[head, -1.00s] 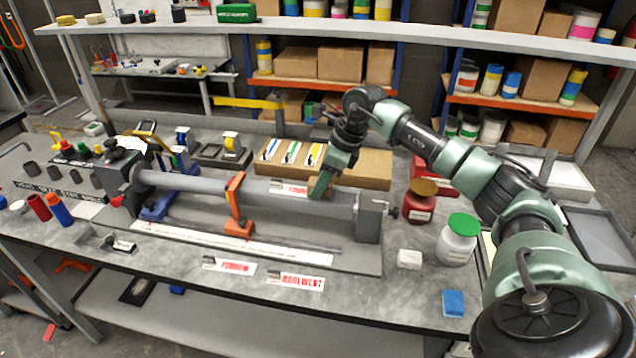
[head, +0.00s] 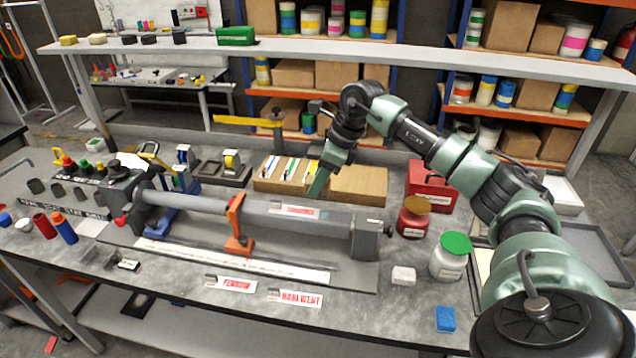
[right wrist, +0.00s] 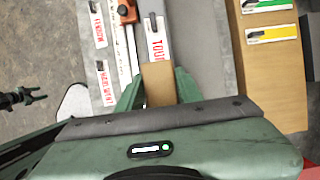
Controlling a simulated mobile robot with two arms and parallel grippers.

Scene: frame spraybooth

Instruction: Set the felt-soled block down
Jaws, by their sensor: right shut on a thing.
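My right gripper (head: 316,188) reaches down over the right end of the grey tube (head: 330,228) in its bench fixture. In the right wrist view its green fingers (right wrist: 158,92) are shut on a tan block (right wrist: 158,82), which I take as the felt-soled block. The block covers part of the tube, just past its red-lettered label (right wrist: 156,38). I cannot tell whether it touches the tube. Its underside is hidden, and the block cannot be made out in the head view.
A wooden board (head: 360,184) with coloured strips lies behind the tube. An orange clamp (head: 238,225) stands at the tube's middle. A red jar (head: 413,221), a white jar (head: 448,262) and a white block (head: 403,275) stand at right.

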